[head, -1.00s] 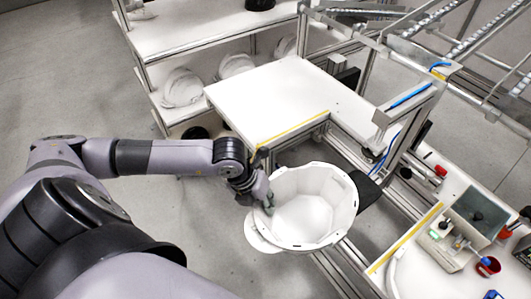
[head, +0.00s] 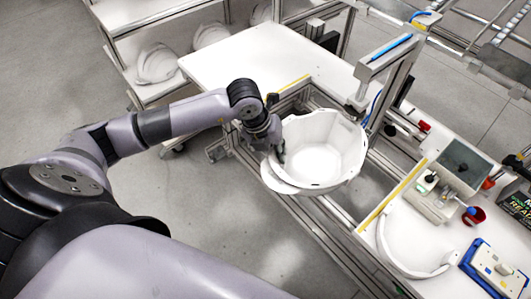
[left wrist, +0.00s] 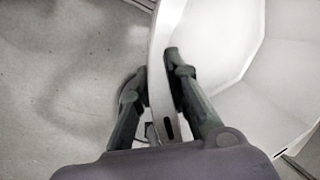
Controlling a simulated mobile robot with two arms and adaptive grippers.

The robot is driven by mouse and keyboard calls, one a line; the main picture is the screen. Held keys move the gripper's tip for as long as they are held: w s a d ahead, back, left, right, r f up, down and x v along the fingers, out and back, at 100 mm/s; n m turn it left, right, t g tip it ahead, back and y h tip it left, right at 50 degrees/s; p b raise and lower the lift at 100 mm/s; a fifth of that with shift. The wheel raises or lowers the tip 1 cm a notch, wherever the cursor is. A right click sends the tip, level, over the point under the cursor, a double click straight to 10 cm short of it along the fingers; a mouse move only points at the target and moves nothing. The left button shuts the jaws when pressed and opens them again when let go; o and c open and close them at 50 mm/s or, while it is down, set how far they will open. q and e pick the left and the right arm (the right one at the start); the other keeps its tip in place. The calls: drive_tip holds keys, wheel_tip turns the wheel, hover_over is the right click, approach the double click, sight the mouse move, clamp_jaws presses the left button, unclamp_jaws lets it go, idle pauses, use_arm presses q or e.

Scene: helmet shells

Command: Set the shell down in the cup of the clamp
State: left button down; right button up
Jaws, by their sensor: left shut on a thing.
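The white helmet shell (head: 318,150) is held hollow side up, with its brim toward the lower left in the head view. My left gripper (head: 277,150) is shut on the shell's left rim. In the left wrist view the two fingers (left wrist: 155,85) pinch the rim, and the shell's white inside (left wrist: 232,50) fills the right. The shell hangs over the metal frame between the two white table tops. The clamp's cup is not clearly visible; the shell may hide it. My right gripper is not in view.
A white table top (head: 255,60) lies behind the shell. An upright metal post with a blue-topped arm (head: 385,55) stands close to its right. White shells (head: 157,62) sit on a shelf.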

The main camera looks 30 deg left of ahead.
sight(308, 134)
use_arm(q)
drive_tip(key=w+d+b, duration=0.1)
drive_tip(key=w, duration=0.3)
drive_tip(key=w+d+b, duration=0.2)
drive_tip(key=w, duration=0.2)
drive_tip(key=w+d+b, duration=0.1)
drive_tip(key=w+b, duration=0.1)
drive_tip(key=w, duration=0.2)
drive_tip(key=shift+w+d, duration=0.2)
drive_tip(key=shift+d, duration=0.1)
drive_tip(key=shift+f+b, duration=0.35)
drive_tip(key=shift+f, duration=0.25)
drive_tip(key=shift+s+a+f+b, duration=0.1)
drive_tip(key=shift+f+b, duration=0.35)
drive_tip(key=shift+f, duration=0.45)
drive_tip(key=c, duration=1.4)
unclamp_jaws()
drive_tip(key=shift+c, duration=0.2)
drive_tip(key=shift+s, duration=0.1)
drive_tip(key=v, duration=1.2)
